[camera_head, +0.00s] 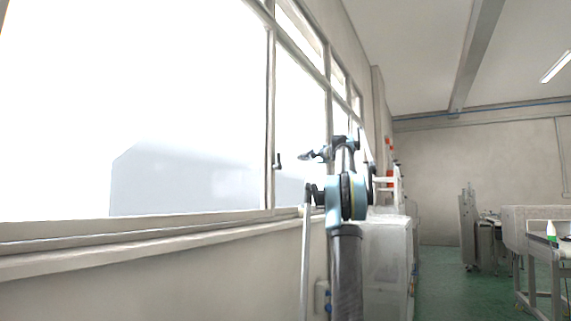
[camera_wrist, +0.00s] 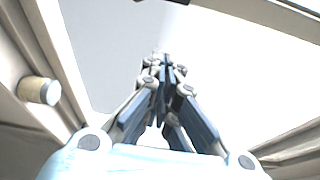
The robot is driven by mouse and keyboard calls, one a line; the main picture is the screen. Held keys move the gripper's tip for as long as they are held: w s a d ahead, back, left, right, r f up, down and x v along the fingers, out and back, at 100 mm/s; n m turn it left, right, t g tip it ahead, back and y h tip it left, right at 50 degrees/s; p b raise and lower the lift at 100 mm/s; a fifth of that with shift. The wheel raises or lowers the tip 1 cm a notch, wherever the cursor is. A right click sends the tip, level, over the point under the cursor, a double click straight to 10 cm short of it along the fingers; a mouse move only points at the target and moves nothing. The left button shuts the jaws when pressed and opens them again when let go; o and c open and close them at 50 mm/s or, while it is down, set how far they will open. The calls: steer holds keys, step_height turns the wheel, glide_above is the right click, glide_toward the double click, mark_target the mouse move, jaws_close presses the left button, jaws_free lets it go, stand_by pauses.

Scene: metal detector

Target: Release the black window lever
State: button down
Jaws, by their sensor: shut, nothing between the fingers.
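The black window lever (camera_head: 277,161) is a small dark handle on the upright window frame bar, in the head view. My gripper (camera_head: 303,156) is to the right of the lever in that view, with a visible gap between them, and points left towards the window. In the wrist view my gripper (camera_wrist: 163,65) has its fingers together with nothing between them. A small dark piece shows at the top edge of the wrist view; I cannot tell whether it is the lever.
A window sill (camera_head: 150,236) runs along the left wall below the bright panes. A pale round knob (camera_wrist: 39,90) sits on the frame at the wrist view's left. A white cabinet (camera_head: 385,262) stands beyond my arm. Green floor (camera_head: 445,285) lies open to the right.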

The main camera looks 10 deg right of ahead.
steer(key=shift+w+a, duration=0.1)
steer(key=w+a, duration=0.4)
steer(key=a, duration=0.4)
steer(key=shift+w, duration=0.4)
stand_by(0.9)
